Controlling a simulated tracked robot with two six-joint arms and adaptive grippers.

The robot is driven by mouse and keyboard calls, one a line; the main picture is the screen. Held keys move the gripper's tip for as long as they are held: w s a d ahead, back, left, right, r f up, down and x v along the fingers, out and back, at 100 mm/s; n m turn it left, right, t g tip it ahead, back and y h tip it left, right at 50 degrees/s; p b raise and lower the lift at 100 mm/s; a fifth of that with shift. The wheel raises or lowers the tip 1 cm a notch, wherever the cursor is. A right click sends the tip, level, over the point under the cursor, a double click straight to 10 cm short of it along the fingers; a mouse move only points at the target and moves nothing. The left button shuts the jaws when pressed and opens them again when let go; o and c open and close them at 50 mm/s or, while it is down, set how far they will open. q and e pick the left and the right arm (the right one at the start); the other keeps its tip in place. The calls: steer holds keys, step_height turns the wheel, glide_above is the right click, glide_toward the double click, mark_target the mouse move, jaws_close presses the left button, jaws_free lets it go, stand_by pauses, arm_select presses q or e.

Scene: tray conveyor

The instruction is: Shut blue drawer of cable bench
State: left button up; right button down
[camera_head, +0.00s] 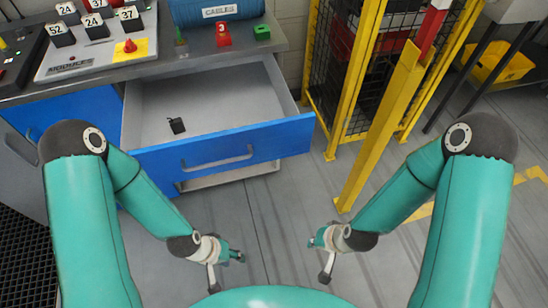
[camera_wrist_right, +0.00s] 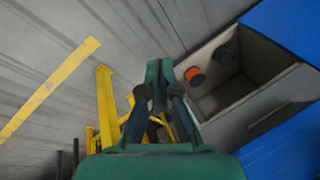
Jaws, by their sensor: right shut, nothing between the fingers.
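The blue drawer (camera_head: 215,150) of the cable bench (camera_head: 130,75) stands pulled well out, its bar handle on the blue front and a small black item (camera_head: 177,125) inside. My left gripper (camera_head: 234,256) looks shut and empty, low in front of the drawer and apart from it. My right gripper (camera_head: 316,238) is shut and empty, in front and to the right of the drawer, also apart. In the right wrist view its fingers (camera_wrist_right: 160,95) point up the picture, beside a grey compartment (camera_wrist_right: 245,105) with blue panels around it. I cannot tell whether that is the same drawer.
An orange spool (camera_wrist_right: 195,76) and a dark one lie in that compartment. A yellow post (camera_head: 385,125) and a yellow-framed mesh cage (camera_head: 345,75) stand right of the drawer. The bench top holds numbered blocks and a blue CABLES bin (camera_head: 215,12). The floor before the drawer is clear.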

steer(key=w+a+m+t+b, duration=0.25)
steer(key=w+t+b, duration=0.25)
steer(key=w+b, duration=0.45)
steer(key=m+t+y+b, duration=0.1)
steer(key=m+t+b, duration=0.85)
steer(key=b, duration=1.25)
glide_toward(267, 147)
steer(key=v, duration=0.6)
steer(key=shift+t, duration=0.35)
steer(key=p+x, duration=0.2)
steer(key=x, duration=0.2)
steer(key=p+x, duration=0.3)
steer(key=x, duration=0.2)
steer(key=p+x, duration=0.3)
steer(key=x, duration=0.1)
steer(key=shift+w+a+f, duration=0.1)
steer(key=shift+w+f, duration=0.1)
steer(key=shift+f, duration=0.2)
